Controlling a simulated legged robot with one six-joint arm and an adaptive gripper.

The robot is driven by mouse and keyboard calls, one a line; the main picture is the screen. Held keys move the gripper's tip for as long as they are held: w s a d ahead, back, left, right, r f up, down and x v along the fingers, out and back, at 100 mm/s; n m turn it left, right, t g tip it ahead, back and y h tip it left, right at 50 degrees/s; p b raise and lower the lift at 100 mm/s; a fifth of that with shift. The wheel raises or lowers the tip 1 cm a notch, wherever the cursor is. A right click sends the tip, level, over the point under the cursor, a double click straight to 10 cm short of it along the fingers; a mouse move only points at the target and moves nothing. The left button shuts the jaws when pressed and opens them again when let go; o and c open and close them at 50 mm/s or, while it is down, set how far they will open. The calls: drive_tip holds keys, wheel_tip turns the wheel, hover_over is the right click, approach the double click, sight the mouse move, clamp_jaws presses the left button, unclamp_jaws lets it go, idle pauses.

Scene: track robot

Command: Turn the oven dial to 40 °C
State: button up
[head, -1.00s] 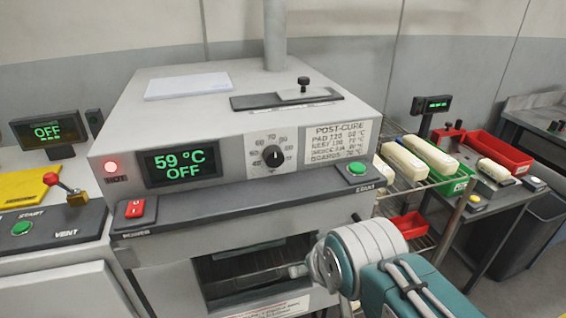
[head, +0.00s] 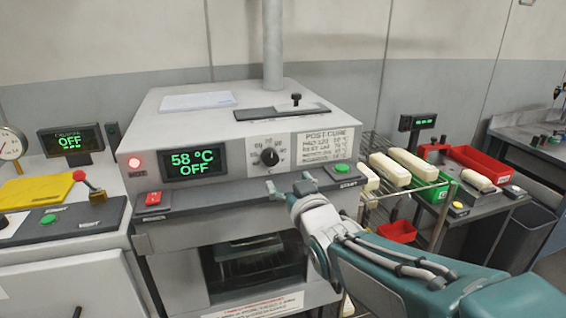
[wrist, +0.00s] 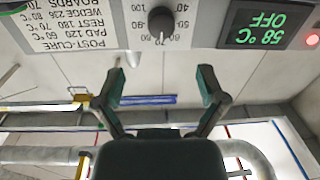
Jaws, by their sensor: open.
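The oven dial (head: 270,157) is a round black knob on the oven's pale front panel, with a number scale around it. It also shows upside down at the top of the wrist view (wrist: 160,22); its white mark points towards the top of the scale, but I cannot read the exact setting. The oven display (head: 193,164) reads 58 °C OFF. My gripper (head: 288,184) is open and empty, just below and in front of the dial. In the wrist view, its spread fingers (wrist: 160,82) are apart from the dial, which appears between and beyond them.
A dark ledge below the panel carries a red switch (head: 153,199) and a green button (head: 342,168). A POST-CURE label (head: 325,145) is right of the dial. A rack with pale blocks (head: 390,168) and a red bin (head: 478,158) stand to the right.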

sight(272, 160)
drive_tip(key=x, duration=1)
drive_tip(key=shift+w+a, duration=0.2)
drive_tip(key=shift+a, duration=0.05)
drive_tip(key=shift+d, duration=0.1)
drive_tip(key=c, duration=1.2)
